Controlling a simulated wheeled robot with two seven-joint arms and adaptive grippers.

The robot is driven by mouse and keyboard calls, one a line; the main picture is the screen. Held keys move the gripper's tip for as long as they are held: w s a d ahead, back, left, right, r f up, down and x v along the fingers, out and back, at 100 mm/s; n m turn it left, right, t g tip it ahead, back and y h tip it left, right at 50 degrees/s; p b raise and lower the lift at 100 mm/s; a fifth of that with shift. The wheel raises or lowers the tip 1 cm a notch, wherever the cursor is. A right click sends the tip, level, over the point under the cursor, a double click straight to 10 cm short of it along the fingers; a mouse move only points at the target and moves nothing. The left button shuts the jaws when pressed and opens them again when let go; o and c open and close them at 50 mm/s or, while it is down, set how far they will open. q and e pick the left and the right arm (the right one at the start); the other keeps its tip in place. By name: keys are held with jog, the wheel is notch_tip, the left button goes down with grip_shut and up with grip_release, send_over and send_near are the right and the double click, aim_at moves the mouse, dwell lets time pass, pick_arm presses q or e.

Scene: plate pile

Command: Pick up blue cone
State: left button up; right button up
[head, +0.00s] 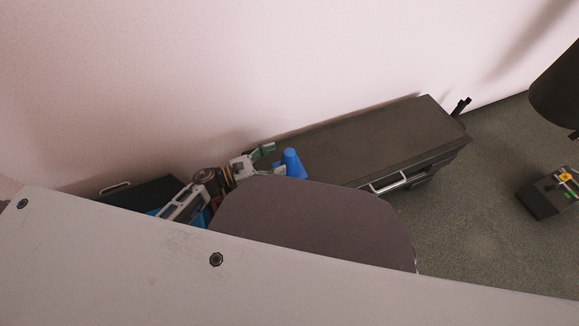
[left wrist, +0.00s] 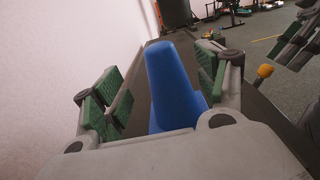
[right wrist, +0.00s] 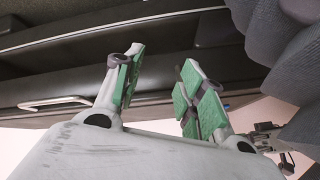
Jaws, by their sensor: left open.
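The blue cone (head: 292,165) stands upright on the dark cabinet top, close to its near edge. My left gripper (head: 262,158) is open just left of the cone in the head view. In the left wrist view the cone (left wrist: 172,88) shows between the two spread green-padded fingers, nearer the right one; I cannot tell whether either touches it. The cone's lower part is partly hidden by the gripper body. My right gripper (right wrist: 163,88) is open and empty in the right wrist view and is not seen in the head view.
The long dark cabinet (head: 370,135) stands along a pale wall, with drawer handles on its front. A brown-grey rounded panel (head: 310,222) covers part of its near side. A dark box with coloured items (head: 548,198) stands on open floor at the right.

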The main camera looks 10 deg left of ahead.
aim_at(284, 156)
pick_arm(q)
jog(key=shift+f+x, duration=0.15)
jog(key=shift+x, duration=1.15)
jog(key=shift+f+x, duration=0.15)
jog(key=shift+x, duration=1.2)
jog(key=shift+s+d, duration=0.1)
jog(key=shift+s, duration=0.05)
jog(key=c, duration=1.5)
jog(key=shift+r, duration=0.1)
jog(key=shift+r+p, duration=0.35)
jog(key=shift+r, duration=0.35)
notch_tip(284, 156, up, 7)
jog(key=p, duration=0.3)
jog(key=shift+r, duration=0.7)
pick_arm(e)
notch_tip(284, 156, up, 8)
jog(key=d+n+g+h, duration=0.1)
jog(key=d, duration=0.1)
jog(key=shift+s+r+g, duration=0.2)
jog(key=shift+s+g, duration=0.05)
jog(key=shift+g, duration=0.05)
